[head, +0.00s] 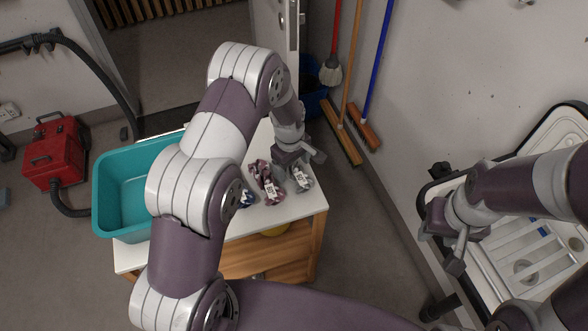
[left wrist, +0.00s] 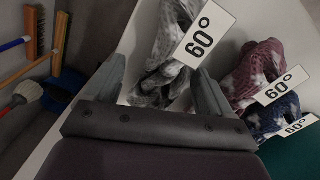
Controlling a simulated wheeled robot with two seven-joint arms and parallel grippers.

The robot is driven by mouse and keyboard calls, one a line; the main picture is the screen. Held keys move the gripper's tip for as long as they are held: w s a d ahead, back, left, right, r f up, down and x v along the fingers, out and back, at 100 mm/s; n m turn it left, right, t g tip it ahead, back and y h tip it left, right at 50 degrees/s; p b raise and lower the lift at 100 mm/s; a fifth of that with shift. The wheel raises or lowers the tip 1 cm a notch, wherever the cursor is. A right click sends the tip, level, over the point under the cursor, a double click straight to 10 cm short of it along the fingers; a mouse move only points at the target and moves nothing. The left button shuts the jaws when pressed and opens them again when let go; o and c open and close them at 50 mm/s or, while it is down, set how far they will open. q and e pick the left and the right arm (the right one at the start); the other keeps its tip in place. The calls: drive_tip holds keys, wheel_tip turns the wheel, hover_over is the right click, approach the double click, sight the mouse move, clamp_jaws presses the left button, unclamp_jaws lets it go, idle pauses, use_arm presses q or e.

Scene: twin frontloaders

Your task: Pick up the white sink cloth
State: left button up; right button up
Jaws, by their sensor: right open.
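A white-and-grey patterned cloth (head: 302,178) with a white "60°" tag lies at the right end of the white tabletop. It also shows in the left wrist view (left wrist: 168,45), bunched up. My left gripper (head: 301,159) is just above this cloth, and its fingers (left wrist: 158,88) are spread wide, with the cloth showing between and beyond them. I cannot tell whether they touch it.
A red-and-white cloth (head: 267,182) and a blue cloth (head: 247,199), both tagged, lie left of the white one. A teal basin (head: 108,198) stands on the left of the wooden table (head: 225,262). Brooms (head: 345,145) lean on the wall behind.

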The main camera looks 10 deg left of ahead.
use_arm(q)
drive_tip(key=c, duration=1.1)
drive_tip(key=shift+w+r, duration=0.1)
